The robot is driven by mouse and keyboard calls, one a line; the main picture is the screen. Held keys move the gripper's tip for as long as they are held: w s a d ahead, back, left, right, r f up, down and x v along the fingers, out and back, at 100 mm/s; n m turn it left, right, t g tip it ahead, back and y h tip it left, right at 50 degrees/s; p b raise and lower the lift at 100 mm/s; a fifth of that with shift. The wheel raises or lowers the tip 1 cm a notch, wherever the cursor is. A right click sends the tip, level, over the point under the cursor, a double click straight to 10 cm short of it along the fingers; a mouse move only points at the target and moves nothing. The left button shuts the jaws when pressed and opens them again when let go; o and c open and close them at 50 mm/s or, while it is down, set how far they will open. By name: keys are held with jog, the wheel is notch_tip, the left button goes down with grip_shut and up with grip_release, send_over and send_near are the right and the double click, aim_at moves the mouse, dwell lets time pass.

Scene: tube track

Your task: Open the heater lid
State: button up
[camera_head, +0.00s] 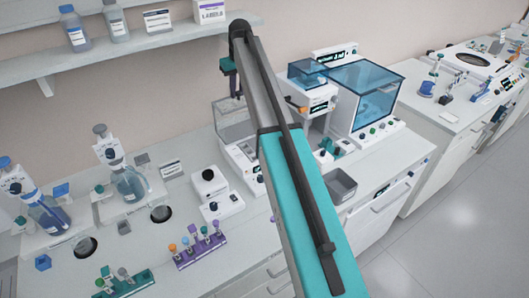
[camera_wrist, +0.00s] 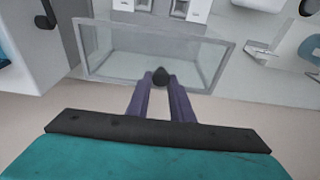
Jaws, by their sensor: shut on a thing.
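The heater is a white unit with a clear, box-like lid (camera_head: 234,120) at the back of the bench in the head view. Its control part (camera_head: 243,157) is in front of the lid. In the wrist view the clear lid (camera_wrist: 150,50) spans the upper middle, with a dark knob (camera_wrist: 160,75) at its near edge. My gripper (camera_wrist: 160,84) has its two purple-grey fingers closed on this knob. How far the lid is raised is hard to tell.
A blue-lidded machine (camera_head: 365,95) stands right of the heater, with a grey bin (camera_head: 340,185) in front. A small white device (camera_head: 209,182), a purple tube rack (camera_head: 200,245) and flasks (camera_head: 130,183) are to the left. A shelf (camera_head: 130,50) runs above.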

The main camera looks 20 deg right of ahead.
jog(key=o, duration=0.8)
jog(key=shift+r, duration=0.1)
jog(key=shift+r, duration=2.95)
jog(key=shift+f, duration=0.1)
